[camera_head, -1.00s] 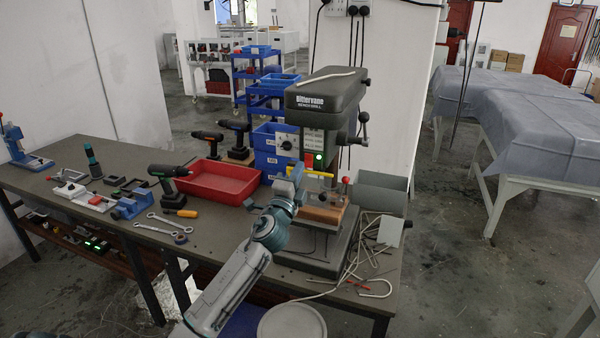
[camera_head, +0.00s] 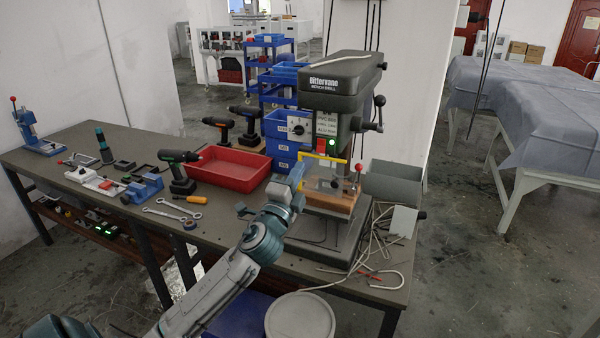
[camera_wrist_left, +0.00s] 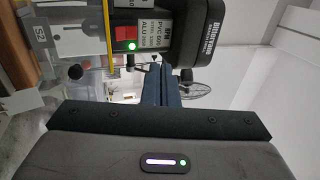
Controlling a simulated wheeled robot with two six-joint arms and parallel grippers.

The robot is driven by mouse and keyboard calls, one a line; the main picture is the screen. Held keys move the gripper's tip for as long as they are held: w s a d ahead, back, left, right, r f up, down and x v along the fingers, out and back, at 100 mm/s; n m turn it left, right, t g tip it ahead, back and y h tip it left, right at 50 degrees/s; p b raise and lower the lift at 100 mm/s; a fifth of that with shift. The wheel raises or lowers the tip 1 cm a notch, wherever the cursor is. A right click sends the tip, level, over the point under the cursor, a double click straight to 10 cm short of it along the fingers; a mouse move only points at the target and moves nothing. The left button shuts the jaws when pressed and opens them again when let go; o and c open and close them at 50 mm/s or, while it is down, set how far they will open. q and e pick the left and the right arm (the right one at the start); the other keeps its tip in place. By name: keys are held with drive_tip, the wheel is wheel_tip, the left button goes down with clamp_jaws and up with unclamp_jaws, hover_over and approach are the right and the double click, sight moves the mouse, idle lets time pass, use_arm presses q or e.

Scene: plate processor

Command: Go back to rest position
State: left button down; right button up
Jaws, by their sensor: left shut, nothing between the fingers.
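My left arm reaches in from the bottom in the head view. Its gripper (camera_head: 297,176) is near the left front of the bench drill (camera_head: 333,80), partly hidden by my own wrist. In the left wrist view the dark blue fingers (camera_wrist_left: 165,86) are closed together with nothing between them. The drill's red switch and lit green lamp show above them. A yellow-edged frame (camera_head: 325,155) stands beside the gripper, in front of the drill; whether they touch cannot be told. A wooden block (camera_head: 330,202) lies on the drill's base. My right gripper is out of view.
A red tray (camera_head: 230,168), cordless drills, wrenches (camera_head: 172,213) and a blue vise (camera_head: 143,188) lie left on the dark bench (camera_head: 200,232). Loose cable and a grey bin (camera_head: 393,183) are at the right. A round white lid (camera_head: 300,318) is below the front edge.

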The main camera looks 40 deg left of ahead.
use_arm(q)
drive_tip(key=w+a+f+n+g, duration=0.1)
drive_tip(key=a+f+n+g, duration=0.15)
drive_tip(key=f, duration=1.15)
drive_tip(key=w+a+f+n+g, duration=0.15)
drive_tip(key=f+g, duration=0.25)
drive_tip(key=f, duration=1)
drive_tip(key=s+d+f+n+g+h, duration=0.1)
drive_tip(key=s+f+n+g, duration=0.1)
drive_tip(key=s+f, duration=0.65)
drive_tip(key=s+f+n+g, duration=0.2)
drive_tip(key=s+f, duration=0.1)
drive_tip(key=f, duration=1.1)
drive_tip(key=s+d+f+n+g+h, duration=0.1)
drive_tip(key=s+f+g, duration=0.2)
drive_tip(key=s+f, duration=0.55)
drive_tip(key=s+d+f+n+g, duration=0.2)
drive_tip(key=s+d+f, duration=0.2)
drive_tip(key=s+f, duration=0.3)
drive_tip(key=s+d+f+n+g+h, duration=0.1)
drive_tip(key=s+f, duration=0.7)
drive_tip(key=s, duration=0.8)
drive_tip(key=s+d+f+n+g+h, duration=0.1)
drive_tip(key=s+d+f+n+g, duration=0.2)
drive_tip(key=s+d+f, duration=0.3)
drive_tip(key=s+f, duration=0.1)
drive_tip(key=s, duration=0.4)
drive_tip(key=shift+s+d+f+g, duration=0.15)
drive_tip(key=shift+s+d+g, duration=0.15)
drive_tip(key=shift+g, duration=0.05)
